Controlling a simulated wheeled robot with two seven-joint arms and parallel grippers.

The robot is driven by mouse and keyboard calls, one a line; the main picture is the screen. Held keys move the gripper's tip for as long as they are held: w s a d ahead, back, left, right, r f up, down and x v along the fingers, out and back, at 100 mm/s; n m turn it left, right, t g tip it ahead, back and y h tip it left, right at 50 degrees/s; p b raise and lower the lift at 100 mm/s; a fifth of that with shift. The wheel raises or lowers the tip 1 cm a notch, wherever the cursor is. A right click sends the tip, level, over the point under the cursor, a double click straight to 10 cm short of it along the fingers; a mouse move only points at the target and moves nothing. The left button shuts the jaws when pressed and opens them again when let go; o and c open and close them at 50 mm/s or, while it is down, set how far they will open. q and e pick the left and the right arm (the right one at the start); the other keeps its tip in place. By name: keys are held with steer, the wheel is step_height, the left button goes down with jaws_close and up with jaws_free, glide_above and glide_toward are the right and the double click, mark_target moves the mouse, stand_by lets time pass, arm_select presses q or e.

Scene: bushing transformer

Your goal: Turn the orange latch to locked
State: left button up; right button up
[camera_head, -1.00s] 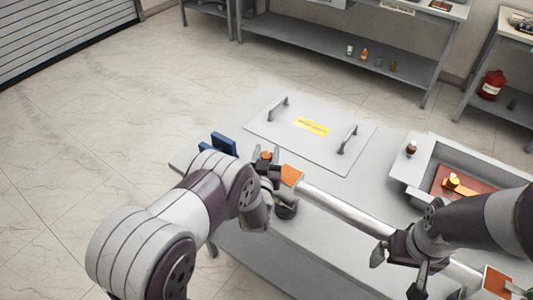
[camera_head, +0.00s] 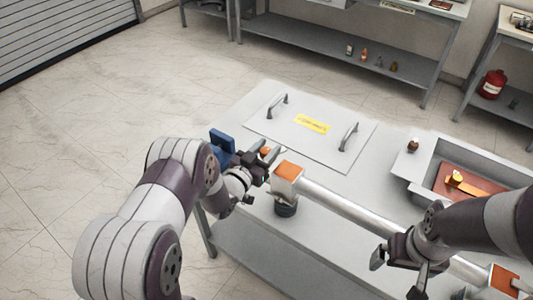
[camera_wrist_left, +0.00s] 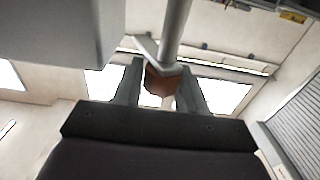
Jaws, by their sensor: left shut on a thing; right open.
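The orange latch (camera_head: 265,151) shows as a small orange piece at the left end of the white bench, partly hidden by my gripper. My left gripper (camera_head: 268,160) reaches it from the left and is shut on it. In the left wrist view a brown-orange piece (camera_wrist_left: 160,82) sits between the two fingers, below a grey post (camera_wrist_left: 175,35). Whether the latch stands locked cannot be told. My right gripper (camera_head: 402,264) is open and empty, beside the long silver tube (camera_head: 345,206) at the right.
An orange-topped block (camera_head: 288,171) on a dark round foot sits just right of my left gripper. A blue bracket (camera_head: 221,143) stands behind the left wrist. A panel with two handles (camera_head: 312,140) lies behind. A grey tray (camera_head: 452,155) stands at the right.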

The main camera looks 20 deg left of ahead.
arm_select(q)
steer(key=m+g+h+b, duration=0.1)
steer(key=h, duration=0.1)
steer(key=m+g+h+b, duration=0.1)
steer(key=m+h, duration=0.1)
steer(key=h, duration=0.1)
steer(key=shift+f+m+g+b, duration=0.2)
steer(key=shift+m+g+b, duration=0.1)
steer(key=shift+b, duration=0.05)
steer(key=m+g+h+b, duration=0.2)
steer(key=m+g+h, duration=0.1)
steer(key=g+h, duration=0.1)
steer(key=shift+m+b, duration=0.3)
steer(key=shift+b, duration=0.05)
steer(key=m+g+h+b, duration=0.1)
steer(key=m+g, duration=0.1)
steer(key=m+g+h+b, duration=0.1)
steer(key=g+b, duration=0.1)
steer(key=g, duration=0.1)
steer(key=shift+m+h, duration=0.3)
steer(key=shift+m, duration=0.1)
steer(key=shift+r+m+g+b, duration=0.2)
steer(key=shift+m+g+b, duration=0.25)
steer(key=shift+m+g, duration=0.6)
steer(key=shift+r+g, duration=0.1)
steer(key=shift+g, duration=0.45)
steer(key=o, duration=0.9)
steer(key=shift+s, duration=0.1)
steer(key=shift+o, duration=0.2)
